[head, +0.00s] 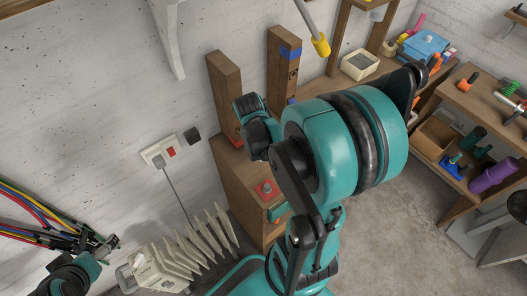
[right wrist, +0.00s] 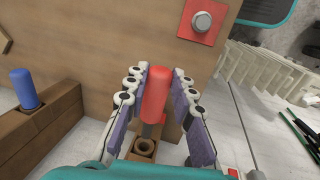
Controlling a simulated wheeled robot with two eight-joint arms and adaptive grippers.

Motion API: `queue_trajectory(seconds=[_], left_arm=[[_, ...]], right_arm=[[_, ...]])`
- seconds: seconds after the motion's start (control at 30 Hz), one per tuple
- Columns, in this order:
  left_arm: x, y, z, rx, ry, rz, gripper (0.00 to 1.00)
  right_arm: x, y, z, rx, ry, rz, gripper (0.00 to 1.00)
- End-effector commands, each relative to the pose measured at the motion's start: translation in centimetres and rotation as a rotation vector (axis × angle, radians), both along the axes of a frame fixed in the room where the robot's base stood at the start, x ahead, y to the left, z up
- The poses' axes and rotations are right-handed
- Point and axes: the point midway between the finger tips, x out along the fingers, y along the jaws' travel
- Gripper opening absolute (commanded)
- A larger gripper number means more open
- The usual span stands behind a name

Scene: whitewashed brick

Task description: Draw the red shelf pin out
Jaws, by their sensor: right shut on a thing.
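The red shelf pin (right wrist: 155,95) stands upright between the fingers of my right gripper (right wrist: 158,88) in the right wrist view. I cannot tell whether the shaft's tip is in a hole. In the head view the right arm hides the pin and right fingers. My left gripper (head: 97,246) is at the lower left, by the cables, far from the pin; its jaw opening is unclear.
A blue pin (right wrist: 22,88) stands in a neighbouring wooden post. A red plate with a grey button (right wrist: 202,22) is on the wooden cabinet. A white finned radiator (head: 185,255) stands near the wall.

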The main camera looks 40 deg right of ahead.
Motion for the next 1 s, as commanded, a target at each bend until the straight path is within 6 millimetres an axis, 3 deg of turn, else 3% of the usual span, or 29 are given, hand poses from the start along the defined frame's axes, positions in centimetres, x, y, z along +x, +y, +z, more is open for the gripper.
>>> queue_trajectory(seconds=[1.0], left_arm=[[0.0,0.0,5.6,0.000,0.000,0.000,0.97]], right_arm=[[0.0,0.0,6.8,0.000,0.000,0.000,0.00]])
